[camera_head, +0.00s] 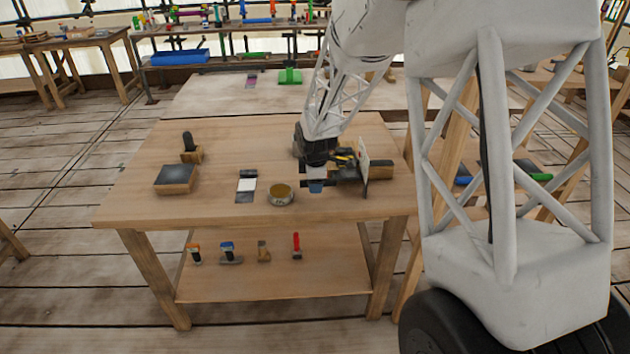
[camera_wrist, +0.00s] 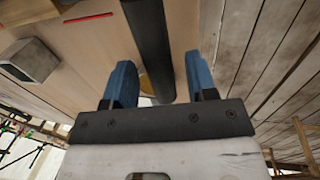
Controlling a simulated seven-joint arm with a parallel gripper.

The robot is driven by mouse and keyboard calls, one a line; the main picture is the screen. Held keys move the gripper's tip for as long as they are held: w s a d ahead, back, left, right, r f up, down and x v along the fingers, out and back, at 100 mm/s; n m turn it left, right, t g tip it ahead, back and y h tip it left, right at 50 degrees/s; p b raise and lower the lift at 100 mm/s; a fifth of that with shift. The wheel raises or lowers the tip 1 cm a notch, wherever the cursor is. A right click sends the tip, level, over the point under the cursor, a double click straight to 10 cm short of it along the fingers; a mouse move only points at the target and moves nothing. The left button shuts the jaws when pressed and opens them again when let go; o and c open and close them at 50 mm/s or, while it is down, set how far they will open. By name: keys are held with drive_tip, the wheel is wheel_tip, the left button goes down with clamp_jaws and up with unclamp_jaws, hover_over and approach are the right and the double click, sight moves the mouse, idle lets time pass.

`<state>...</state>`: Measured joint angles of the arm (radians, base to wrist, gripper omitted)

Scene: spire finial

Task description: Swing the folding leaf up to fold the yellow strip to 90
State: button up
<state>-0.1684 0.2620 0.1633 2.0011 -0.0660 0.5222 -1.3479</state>
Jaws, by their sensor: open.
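A dark bending tool (camera_head: 380,172) with an upright pale plate (camera_head: 364,168) stands at the right of the table. A small yellow piece (camera_head: 345,153), likely the strip, shows beside it, partly hidden by my arm. My gripper (camera_head: 316,187) is open at the tool's left side, its blue tips pointing down. In the wrist view my gripper (camera_wrist: 160,85) has a dark round bar (camera_wrist: 150,40) running between its two blue fingers in the picture. It is not clear whether they touch. The folding leaf is hard to single out, and the strip's angle cannot be read.
On the wooden table (camera_head: 200,135) are a round tin (camera_head: 280,194), a dark-and-white card (camera_head: 246,186), a dark-topped block (camera_head: 176,179) and a black-handled tool (camera_head: 190,147). The table's left front is clear.

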clamp_jaws()
